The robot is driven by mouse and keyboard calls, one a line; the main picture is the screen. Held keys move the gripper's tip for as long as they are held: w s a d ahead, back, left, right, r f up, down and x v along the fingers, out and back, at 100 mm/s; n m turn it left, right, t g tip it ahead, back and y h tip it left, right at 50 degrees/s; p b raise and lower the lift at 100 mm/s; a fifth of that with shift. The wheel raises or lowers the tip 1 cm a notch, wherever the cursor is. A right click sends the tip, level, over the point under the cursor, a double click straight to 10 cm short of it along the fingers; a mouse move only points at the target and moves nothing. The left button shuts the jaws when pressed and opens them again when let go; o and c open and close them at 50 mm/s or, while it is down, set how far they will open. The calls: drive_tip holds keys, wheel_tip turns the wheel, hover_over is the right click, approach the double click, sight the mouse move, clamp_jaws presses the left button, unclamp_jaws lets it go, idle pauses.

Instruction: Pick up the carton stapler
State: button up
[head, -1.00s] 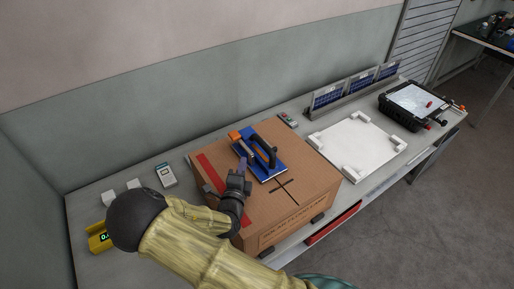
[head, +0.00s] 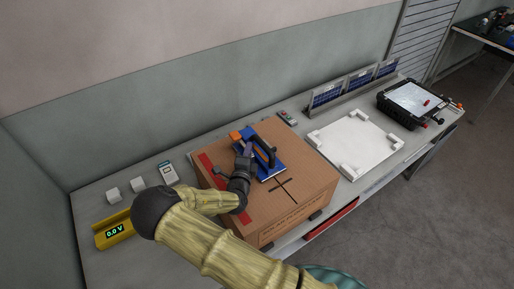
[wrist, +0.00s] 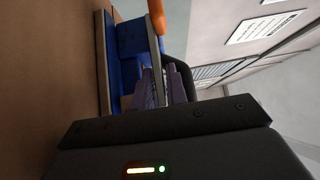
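The carton stapler (head: 268,165) lies on top of a brown cardboard carton (head: 310,181). It has a blue body, a black loop handle and an orange part at its far left end. My gripper (head: 246,151) is at the stapler's near left side, over the carton. In the wrist view the purple-grey fingers (wrist: 161,90) reach up to the blue stapler (wrist: 130,40), with its orange part above and the black handle to the right. The fingers are near each other, with part of the stapler seemingly between them. Contact is not clear.
A white tray with corner blocks (head: 334,123) is right of the carton. Small solar panels (head: 358,84) stand behind it, and a rugged tablet case (head: 411,103) is at the right.

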drive_tip(key=shift+w, duration=0.5)
clamp_jaws()
drive_tip(key=shift+s, duration=0.1)
idle(1.2)
drive_tip(key=shift+r, duration=0.15)
drive_tip(key=shift+r, duration=0.5)
wheel_tip(320, 180, up, 17)
drive_tip(key=b, duration=0.4)
